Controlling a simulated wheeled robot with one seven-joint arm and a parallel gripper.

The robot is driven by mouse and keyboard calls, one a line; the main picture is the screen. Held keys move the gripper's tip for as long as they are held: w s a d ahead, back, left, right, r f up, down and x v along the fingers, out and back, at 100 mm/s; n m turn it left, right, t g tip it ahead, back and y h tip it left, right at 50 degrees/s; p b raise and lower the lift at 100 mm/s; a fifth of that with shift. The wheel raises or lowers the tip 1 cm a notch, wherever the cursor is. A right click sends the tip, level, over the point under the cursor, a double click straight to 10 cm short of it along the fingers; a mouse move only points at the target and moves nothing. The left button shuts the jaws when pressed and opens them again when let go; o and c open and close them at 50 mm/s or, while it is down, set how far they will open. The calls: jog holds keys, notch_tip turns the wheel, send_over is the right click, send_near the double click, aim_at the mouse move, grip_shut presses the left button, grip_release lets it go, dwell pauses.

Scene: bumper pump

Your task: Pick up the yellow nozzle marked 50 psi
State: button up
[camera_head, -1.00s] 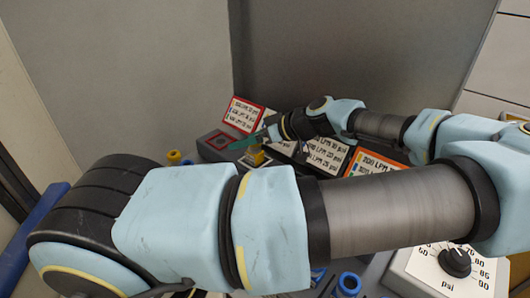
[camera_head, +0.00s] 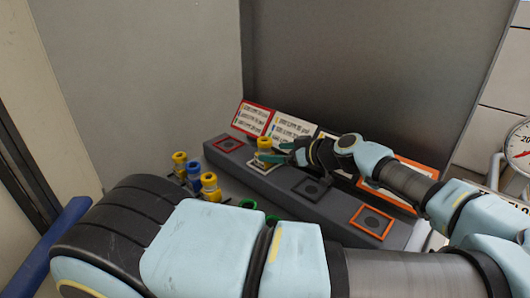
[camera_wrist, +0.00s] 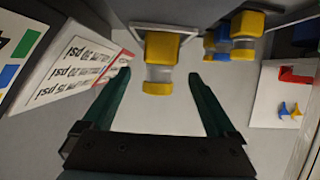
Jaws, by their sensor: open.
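A yellow nozzle (camera_head: 264,143) with a pale middle band stands on the white-framed square of the grey ledge. In the wrist view the same yellow nozzle (camera_wrist: 160,48) shows between my two green fingers, with a gap to each side. My gripper (camera_head: 271,155) is open and low at the ledge, close beside this nozzle; its spread fingers also show in the wrist view (camera_wrist: 159,76). Two more yellow nozzles, one at the back (camera_head: 179,158) and one nearer (camera_head: 209,184), stand left of the ledge. No psi marking is readable on any nozzle.
A blue nozzle (camera_head: 193,171) stands between the two left yellow ones. Green pieces (camera_head: 248,204) sit in front of the ledge, partly hidden by my arm. The ledge (camera_head: 285,190) has red, black and orange framed squares, with label signs (camera_head: 290,127) behind.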

aim_at(270, 153)
jog(key=p+x, duration=0.1)
jog(key=x, duration=0.1)
jog(key=p+x, duration=0.1)
jog(key=x, duration=0.1)
jog(key=shift+w+a+f+p, duration=0.1)
jog(key=shift+w+f+p, duration=0.05)
jog(key=shift+f+p, duration=0.2)
jog(key=shift+w+a+f, duration=0.25)
jog(key=shift+w+f, duration=0.1)
grip_shut()
